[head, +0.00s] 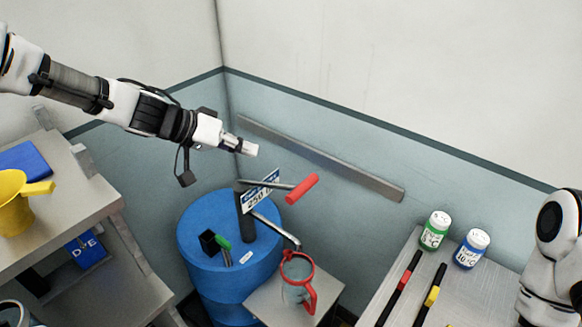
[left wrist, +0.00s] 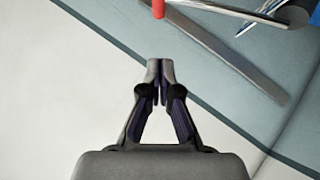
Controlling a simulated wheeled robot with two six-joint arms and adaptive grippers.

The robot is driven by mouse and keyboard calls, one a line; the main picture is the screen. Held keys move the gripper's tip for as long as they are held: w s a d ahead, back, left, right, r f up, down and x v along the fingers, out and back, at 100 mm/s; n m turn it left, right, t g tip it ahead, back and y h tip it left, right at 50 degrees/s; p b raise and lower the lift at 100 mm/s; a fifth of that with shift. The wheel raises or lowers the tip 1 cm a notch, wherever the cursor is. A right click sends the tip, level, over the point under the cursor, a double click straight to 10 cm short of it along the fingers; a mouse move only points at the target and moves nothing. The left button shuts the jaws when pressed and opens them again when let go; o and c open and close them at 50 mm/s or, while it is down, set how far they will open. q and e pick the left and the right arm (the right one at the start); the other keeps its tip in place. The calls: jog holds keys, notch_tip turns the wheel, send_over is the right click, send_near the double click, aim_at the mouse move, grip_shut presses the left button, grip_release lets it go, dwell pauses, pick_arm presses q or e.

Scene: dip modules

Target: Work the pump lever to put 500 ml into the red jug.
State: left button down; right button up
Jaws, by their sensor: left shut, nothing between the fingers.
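A pump stands on a blue drum (head: 205,262). Its lever has a red grip (head: 301,189) that points to the right, and a sign on it reads 250, with the rest hard to read. The spout (head: 275,230) reaches down over the red-rimmed jug (head: 299,294), which stands on a small grey stand. My left gripper (head: 250,149) is shut and empty, above and left of the red grip, apart from it. In the left wrist view its fingers (left wrist: 160,72) are together, and the red grip (left wrist: 158,8) shows at the top edge. My right gripper is out of view.
A shelf (head: 75,215) at left holds a yellow jug (head: 15,205). A grey rail (head: 320,158) runs along the wall behind the lever.

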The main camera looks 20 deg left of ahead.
pick_arm(q)
jog(key=shift+s+d, duration=0.1)
jog(key=b, duration=0.5)
send_near(303, 182)
jog(key=shift+x, duration=3.15)
jog(key=shift+f, duration=0.1)
